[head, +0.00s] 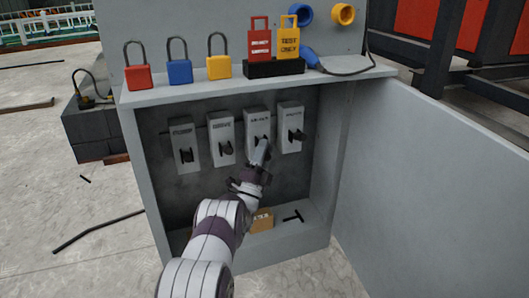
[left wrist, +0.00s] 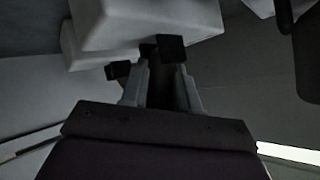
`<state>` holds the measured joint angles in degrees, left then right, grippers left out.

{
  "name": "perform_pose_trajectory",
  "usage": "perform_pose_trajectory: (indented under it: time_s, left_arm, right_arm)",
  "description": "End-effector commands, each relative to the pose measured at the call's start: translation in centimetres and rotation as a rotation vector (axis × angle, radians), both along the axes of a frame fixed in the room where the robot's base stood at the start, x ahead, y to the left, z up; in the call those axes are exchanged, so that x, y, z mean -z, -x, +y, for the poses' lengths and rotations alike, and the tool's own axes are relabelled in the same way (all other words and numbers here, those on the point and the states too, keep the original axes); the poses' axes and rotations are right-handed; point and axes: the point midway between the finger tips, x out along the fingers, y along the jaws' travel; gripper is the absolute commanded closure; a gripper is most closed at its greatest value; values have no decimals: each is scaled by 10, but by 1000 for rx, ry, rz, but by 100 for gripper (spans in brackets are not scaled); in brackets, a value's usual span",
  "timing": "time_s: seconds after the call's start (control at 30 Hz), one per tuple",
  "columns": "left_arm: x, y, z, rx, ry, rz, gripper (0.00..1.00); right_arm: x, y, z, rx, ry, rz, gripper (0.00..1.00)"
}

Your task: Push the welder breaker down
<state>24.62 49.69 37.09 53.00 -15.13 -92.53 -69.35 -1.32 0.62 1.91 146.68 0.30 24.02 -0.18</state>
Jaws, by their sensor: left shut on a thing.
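Several grey breakers with black levers hang in a row inside the open grey cabinet (head: 338,140). The third breaker from the left (head: 257,118) has my left gripper (head: 262,150) in front of it. Its label is too small to read surely, so I cannot confirm it is the welder breaker. In the left wrist view, the fingers of my left gripper (left wrist: 161,90) are shut on a black lever (left wrist: 171,47) below a pale breaker body (left wrist: 145,22). The gripper hides most of that lever in the head view. My right gripper is not in view.
Neighbouring breakers stand close on both sides, the second (head: 221,137) and the rightmost (head: 291,125). The open door (head: 430,190) bounds the right. Red, blue and yellow padlocks (head: 218,56) and tags (head: 288,40) stand on top. A small orange box (head: 262,221) lies on the cabinet floor.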

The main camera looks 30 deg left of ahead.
Motion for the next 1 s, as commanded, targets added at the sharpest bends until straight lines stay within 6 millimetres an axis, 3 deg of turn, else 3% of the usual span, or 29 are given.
perform_pose_trajectory:
  time_s: [0.17,0.2,0.27,0.53,0.63,0.8,1.0]
  left_arm:
    - [1,0,0,0,1,3,100]
    - [1,0,0,0,1,3,64]
    - [1,0,0,0,1,3,50]
    - [1,1,0,-1,1,2,50]
    - [4,8,0,-1,3,5,50]
    - [28,41,-2,-2,5,9,50]
    - [64,79,-6,-2,3,5,50]
  right_arm:
    - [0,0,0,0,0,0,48]
    - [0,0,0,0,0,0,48]
    - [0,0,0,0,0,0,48]
    - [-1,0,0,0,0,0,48]
    - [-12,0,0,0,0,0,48]
    - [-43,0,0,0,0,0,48]
    - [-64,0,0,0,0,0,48]
